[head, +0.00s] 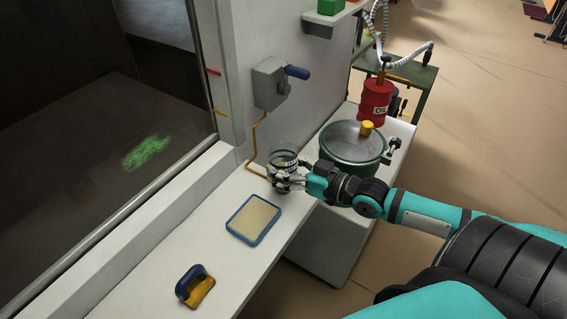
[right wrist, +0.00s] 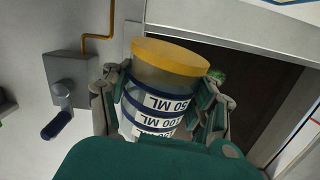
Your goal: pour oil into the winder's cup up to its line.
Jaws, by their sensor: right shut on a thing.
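My right gripper (head: 285,172) is shut on a clear measuring cup (head: 284,155) at the counter's back edge. In the right wrist view the fingers (right wrist: 165,108) sit on both sides of the cup (right wrist: 160,92), which has blue bands and ML labels. One end of it shows yellow; I cannot tell whether this is oil. The winder, a grey box (head: 268,85) with a blue crank handle, is on the wall above the cup. A yellow pipe (head: 251,150) runs down from it. A red drum marked OIL (head: 375,103) stands behind the pot. My left gripper is out of view.
A blue-framed tan pad (head: 254,219) and a blue and yellow tool (head: 195,286) lie on the white counter (head: 170,255). A glass pane borders the left.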

